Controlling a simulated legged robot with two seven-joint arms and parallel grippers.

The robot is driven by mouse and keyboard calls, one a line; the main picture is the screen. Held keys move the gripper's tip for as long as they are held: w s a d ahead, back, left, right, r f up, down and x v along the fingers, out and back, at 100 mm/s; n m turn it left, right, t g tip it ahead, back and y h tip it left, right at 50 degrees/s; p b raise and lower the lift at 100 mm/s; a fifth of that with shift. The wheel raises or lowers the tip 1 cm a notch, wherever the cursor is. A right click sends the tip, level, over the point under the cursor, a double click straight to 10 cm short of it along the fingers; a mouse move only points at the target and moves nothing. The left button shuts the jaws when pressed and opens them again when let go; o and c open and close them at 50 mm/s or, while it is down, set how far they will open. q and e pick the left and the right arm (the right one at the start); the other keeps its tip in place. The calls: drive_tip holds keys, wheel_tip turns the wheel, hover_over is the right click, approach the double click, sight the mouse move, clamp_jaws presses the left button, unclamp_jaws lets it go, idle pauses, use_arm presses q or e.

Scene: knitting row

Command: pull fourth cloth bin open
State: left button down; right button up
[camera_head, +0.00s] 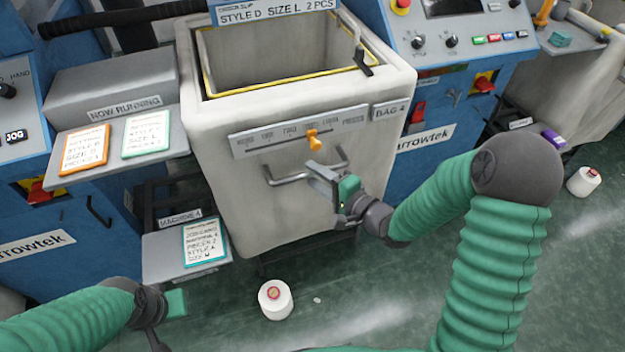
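A pale cloth bin (215,175) labelled "BAG 4" stands in the middle, between two blue machines. Its top is open and its inside looks empty. A metal bar handle (285,180) is on its front, below a printed scale with an orange slider (314,139). My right gripper (333,182) is at the right end of this handle, its fingers around or right beside the bar. I cannot tell whether they are closed on it. My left gripper (165,322) is low at the left, away from the bin, and partly cut off by the arm and picture edge.
A grey shelf marked "NOW RUNNING" (118,104) holds an orange-framed card (84,150) and a green-framed card (147,134). A lower tray (165,262) holds another card. A white yarn cone (275,299) stands on the green floor in front of the bin.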

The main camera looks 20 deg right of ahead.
drive_tip(key=shift+w+a+f, duration=0.1)
drive_tip(key=shift+w+a, duration=0.65)
drive_tip(key=shift+w, duration=0.05)
drive_tip(key=shift+d, duration=0.45)
drive_tip(key=c, duration=0.5)
drive_tip(key=shift+s+a, duration=0.1)
drive_tip(key=shift+a, duration=0.1)
clamp_jaws()
drive_tip(key=shift+f, duration=0.1)
